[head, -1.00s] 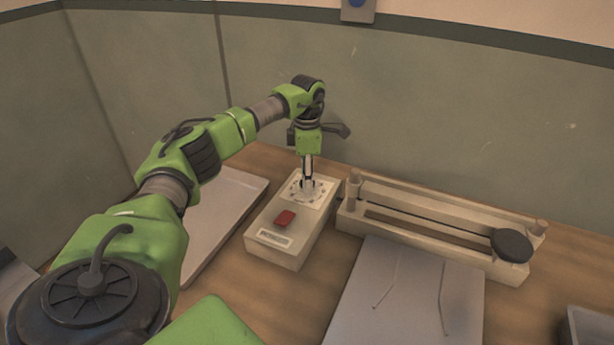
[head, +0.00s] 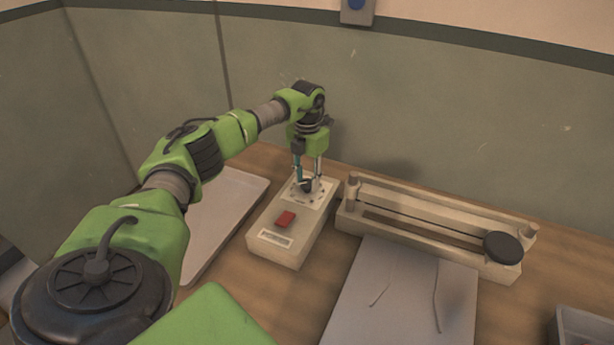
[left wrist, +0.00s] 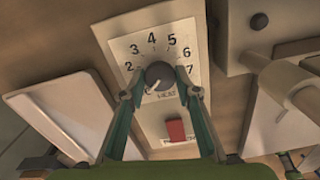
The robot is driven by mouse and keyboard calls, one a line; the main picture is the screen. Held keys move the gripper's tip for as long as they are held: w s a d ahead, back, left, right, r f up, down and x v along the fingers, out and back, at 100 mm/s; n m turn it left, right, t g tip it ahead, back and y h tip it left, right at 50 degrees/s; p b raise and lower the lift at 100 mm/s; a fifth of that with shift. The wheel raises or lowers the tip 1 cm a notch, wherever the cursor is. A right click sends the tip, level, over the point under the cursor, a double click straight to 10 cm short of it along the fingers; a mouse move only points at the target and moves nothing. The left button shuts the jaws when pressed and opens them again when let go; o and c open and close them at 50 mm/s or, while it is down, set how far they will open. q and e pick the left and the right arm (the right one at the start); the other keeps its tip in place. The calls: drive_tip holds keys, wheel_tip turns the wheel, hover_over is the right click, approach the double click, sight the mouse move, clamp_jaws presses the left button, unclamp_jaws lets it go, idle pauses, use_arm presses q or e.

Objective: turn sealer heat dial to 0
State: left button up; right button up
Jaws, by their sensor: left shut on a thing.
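The sealer control box (head: 262,226) is a beige block with a white dial plate, a red switch (head: 286,218) and a small label. My left gripper (head: 307,183) points down over the plate, shut on the dark heat dial (left wrist: 160,76). In the left wrist view its two fingertips (left wrist: 159,94) sit on either side of the dial. The numbers 2 to 7 show around the dial. A pale mark on the dial points to the lower left, below the 2; the number there is not clearly readable. My right gripper is not in view.
The sealer bar (head: 430,226) with a black round knob (head: 503,247) stands right of the box. A grey sheet (head: 400,300) lies in front of it. A pale tray (head: 222,215) lies left of the box. A grey bin (head: 585,328) is at the lower right. The wall is close behind.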

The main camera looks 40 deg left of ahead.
sight(307, 183)
use_arm(q)
drive_tip(key=shift+w+r+n, duration=0.1)
drive_tip(key=shift+n, duration=0.9)
drive_tip(key=o, duration=1.1)
wheel_tip(307, 183, up, 12)
drive_tip(key=shift+f, duration=0.1)
drive_tip(key=shift+p, duration=0.3)
